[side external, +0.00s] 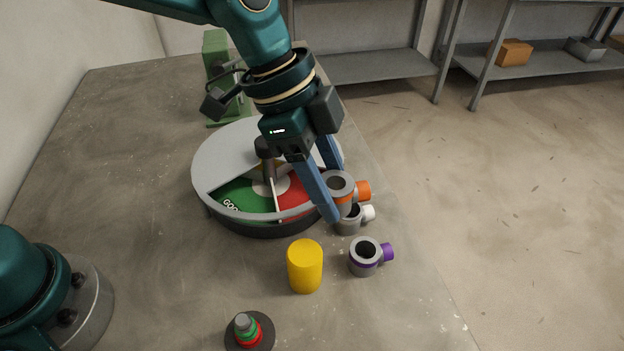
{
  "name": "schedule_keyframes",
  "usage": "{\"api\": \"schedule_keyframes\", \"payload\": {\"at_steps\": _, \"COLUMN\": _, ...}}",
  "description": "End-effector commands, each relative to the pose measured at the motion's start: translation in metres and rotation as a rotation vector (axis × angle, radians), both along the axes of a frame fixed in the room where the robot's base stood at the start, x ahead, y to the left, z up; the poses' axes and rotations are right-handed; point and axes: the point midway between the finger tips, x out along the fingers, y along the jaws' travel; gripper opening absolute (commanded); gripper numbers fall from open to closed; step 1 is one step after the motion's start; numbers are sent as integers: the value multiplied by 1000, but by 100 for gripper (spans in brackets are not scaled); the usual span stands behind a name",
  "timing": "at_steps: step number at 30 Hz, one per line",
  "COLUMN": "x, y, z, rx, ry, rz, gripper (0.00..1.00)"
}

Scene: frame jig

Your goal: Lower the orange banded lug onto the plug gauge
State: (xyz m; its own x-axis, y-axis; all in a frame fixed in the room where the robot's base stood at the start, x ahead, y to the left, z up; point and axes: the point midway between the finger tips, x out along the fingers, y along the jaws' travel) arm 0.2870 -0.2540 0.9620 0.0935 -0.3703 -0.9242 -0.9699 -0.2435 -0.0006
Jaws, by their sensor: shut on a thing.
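The orange banded lug (344,200) is a grey ring with an orange band and an orange side stub (363,190). My gripper (337,194) is shut on it, with one blue finger in front and the other partly hidden behind. The lug's bore faces up. It overlaps the white-stubbed lug in the picture, and I cannot tell how high it is above the table. The plug gauge (247,329) stands upright at the bottom of the picture, apart from my gripper. It has a dark round base and a stepped peg with red, green and grey parts.
A white-stubbed lug (348,225) and a purple banded lug (364,262) stand near the table's right edge. A yellow cylinder (305,267) stands between my gripper and the gauge. A round grey-rimmed tray (222,157) with green and red sectors lies behind. A green machine (215,55) stands farther back.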

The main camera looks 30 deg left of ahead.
Motion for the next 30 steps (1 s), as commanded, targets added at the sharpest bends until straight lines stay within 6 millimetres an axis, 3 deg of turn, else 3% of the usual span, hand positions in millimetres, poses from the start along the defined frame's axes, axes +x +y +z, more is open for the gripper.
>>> {"api": "schedule_keyframes", "payload": {"at_steps": 5, "x": -16, "y": 9, "z": -5, "rx": 1, "ry": 1, "rz": -86, "gripper": 0}}
{"api": "schedule_keyframes", "payload": {"at_steps": 15, "x": -118, "y": 21, "z": 6, "rx": -2, "ry": -7, "rz": -414, "gripper": 0}}
{"api": "schedule_keyframes", "payload": {"at_steps": 18, "x": -140, "y": 25, "z": 9, "rx": -1, "ry": -10, "rz": -468, "gripper": 0}}
{"api": "schedule_keyframes", "payload": {"at_steps": 25, "x": -158, "y": 26, "z": 16, "rx": -1, "ry": -8, "rz": -509, "gripper": 0}}
{"api": "schedule_keyframes", "payload": {"at_steps": 30, "x": -159, "y": 25, "z": 5, "rx": -1, "ry": -2, "rz": -510, "gripper": 0}}
